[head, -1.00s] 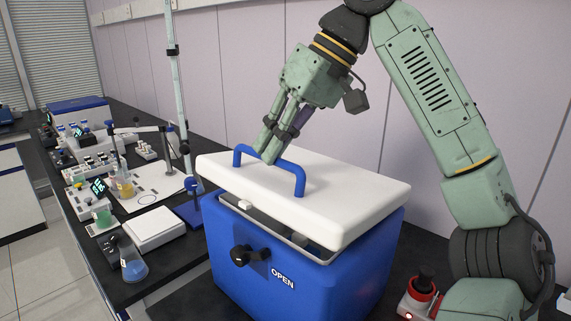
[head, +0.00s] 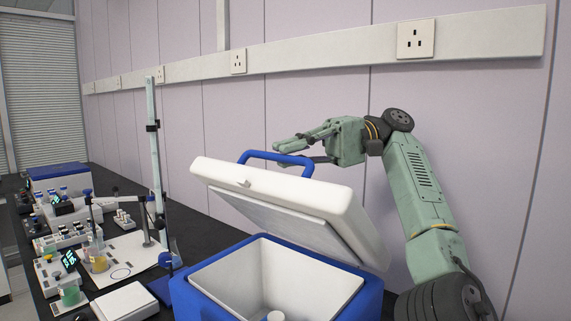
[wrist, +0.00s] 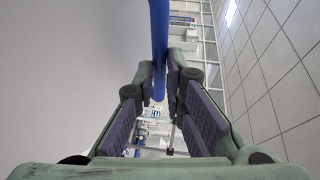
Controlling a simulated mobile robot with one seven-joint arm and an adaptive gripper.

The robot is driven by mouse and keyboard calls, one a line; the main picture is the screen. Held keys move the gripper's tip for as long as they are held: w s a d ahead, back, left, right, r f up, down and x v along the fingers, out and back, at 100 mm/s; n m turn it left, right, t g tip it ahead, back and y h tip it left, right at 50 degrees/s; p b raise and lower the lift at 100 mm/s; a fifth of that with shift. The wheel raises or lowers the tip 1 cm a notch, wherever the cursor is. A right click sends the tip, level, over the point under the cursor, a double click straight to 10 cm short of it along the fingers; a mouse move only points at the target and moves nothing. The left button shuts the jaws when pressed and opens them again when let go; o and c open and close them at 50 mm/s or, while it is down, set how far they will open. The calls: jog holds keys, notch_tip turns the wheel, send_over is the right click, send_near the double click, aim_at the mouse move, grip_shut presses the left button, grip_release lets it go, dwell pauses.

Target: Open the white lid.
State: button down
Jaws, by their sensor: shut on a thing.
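The white lid (head: 290,200) of the blue box (head: 195,300) is raised and tilted, its front edge up on the left and its rear edge low on the right. A blue handle (head: 262,155) stands on top of the lid. My gripper (head: 290,150) is shut on this handle. In the wrist view the blue handle (wrist: 159,40) runs between the two fingers (wrist: 160,85). The lid's top fills the left of the wrist view.
Lab gear stands on the dark bench to the left: a stand with a tall pole (head: 154,150), a white flat device (head: 125,302), and flasks. The wall with a socket rail (head: 300,52) is close behind the lid and arm.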

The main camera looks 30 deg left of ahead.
jog(key=shift+w+r+g, duration=0.45)
jog(key=shift+w+g, duration=0.1)
jog(key=shift+g, duration=0.05)
jog(key=c, duration=1.7)
grip_release()
jog(key=shift+o, duration=0.2)
jog(key=shift+r, duration=0.15)
